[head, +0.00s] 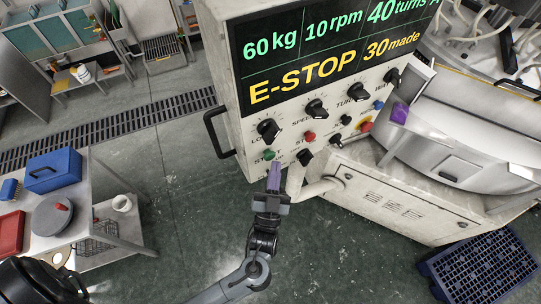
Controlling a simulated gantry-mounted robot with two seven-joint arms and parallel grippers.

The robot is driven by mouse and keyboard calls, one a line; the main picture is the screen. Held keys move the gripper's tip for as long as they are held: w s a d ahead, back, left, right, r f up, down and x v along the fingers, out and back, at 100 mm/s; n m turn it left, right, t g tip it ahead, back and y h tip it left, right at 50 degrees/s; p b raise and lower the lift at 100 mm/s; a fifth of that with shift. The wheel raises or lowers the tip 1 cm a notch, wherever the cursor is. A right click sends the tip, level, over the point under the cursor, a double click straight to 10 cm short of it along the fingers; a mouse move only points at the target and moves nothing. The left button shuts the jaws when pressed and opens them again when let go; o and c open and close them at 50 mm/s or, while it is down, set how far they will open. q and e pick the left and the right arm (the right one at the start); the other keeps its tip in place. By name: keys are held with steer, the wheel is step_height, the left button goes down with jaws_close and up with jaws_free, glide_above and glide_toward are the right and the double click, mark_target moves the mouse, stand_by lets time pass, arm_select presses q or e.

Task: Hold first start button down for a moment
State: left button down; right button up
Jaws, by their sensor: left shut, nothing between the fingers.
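The green start button (268,154) sits at the lower left of the white control panel (225,60), under a black knob (268,129). My left gripper (274,168) is shut and empty, with its purple fingers pointing up at the panel. Its tips are just below and slightly right of the green button in the picture. I cannot tell whether they touch it. The button's face is visible. The display (330,50) reads "E-STOP" in yellow. My right gripper is not in view.
A red button (309,136), more black knobs, a blue button (378,105) and a red emergency button (365,126) on yellow share the panel. A black handle (216,132) juts from its left side. A cart (95,215) stands left; a blue pallet (480,268) lies lower right.

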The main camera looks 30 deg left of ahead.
arm_select(q)
steer(key=shift+w+a, duration=0.15)
steer(key=shift+a, duration=0.1)
steer(key=shift+w+a, duration=0.25)
steer(key=shift+a, duration=0.15)
stand_by(0.9)
stand_by(0.7)
stand_by(0.6)
steer(key=shift+d, duration=0.1)
steer(key=shift+s+d, duration=0.45)
steer(key=shift+d, duration=0.2)
